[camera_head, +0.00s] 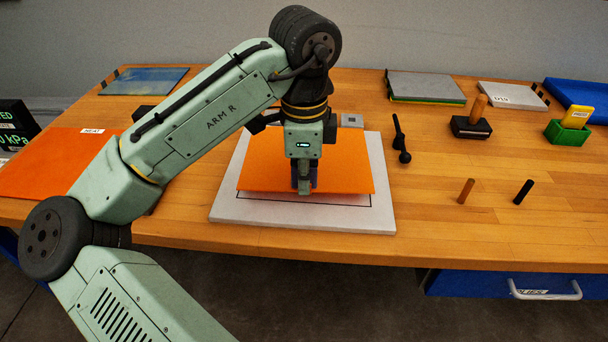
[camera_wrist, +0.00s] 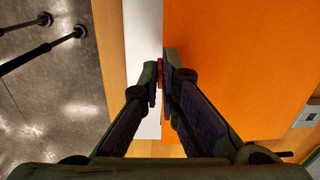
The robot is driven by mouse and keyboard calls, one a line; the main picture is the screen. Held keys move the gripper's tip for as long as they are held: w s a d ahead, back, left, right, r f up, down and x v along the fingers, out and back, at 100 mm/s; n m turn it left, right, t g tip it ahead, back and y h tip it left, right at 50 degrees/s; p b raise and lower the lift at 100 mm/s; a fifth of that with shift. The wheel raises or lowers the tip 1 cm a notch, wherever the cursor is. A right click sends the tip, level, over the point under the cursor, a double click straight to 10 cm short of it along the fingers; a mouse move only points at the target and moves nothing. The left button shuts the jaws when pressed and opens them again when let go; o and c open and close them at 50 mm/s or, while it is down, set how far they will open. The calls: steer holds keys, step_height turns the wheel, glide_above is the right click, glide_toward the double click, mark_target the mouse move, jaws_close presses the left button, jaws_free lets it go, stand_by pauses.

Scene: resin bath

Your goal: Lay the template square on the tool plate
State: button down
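The template is a flat orange sheet (camera_head: 265,165) over the middle of the pale tool plate (camera_head: 225,212). A dark shadow along its near edge suggests it is slightly raised; whether it touches the plate is unclear. Part of the plate's black outline shows in front of and beside that edge. My gripper (camera_head: 304,188) is at the middle of the sheet's near edge. In the wrist view, my gripper (camera_wrist: 162,76) has its fingertips close together on a small orange-brown piece at the edge of the sheet (camera_wrist: 235,70); the pale plate (camera_wrist: 143,30) shows alongside.
A second orange sheet (camera_head: 40,165) with a label lies at the left. A blue sheet (camera_head: 145,81) lies behind it.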

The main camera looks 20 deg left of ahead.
steer(key=shift+f+b, duration=0.65)
steer(key=shift+f, duration=1.1)
steer(key=c, duration=1.7)
jaws_free()
steer(key=shift+r, duration=0.1)
steer(key=shift+r+p, duration=2.25)
steer(key=shift+r, duration=1.2)
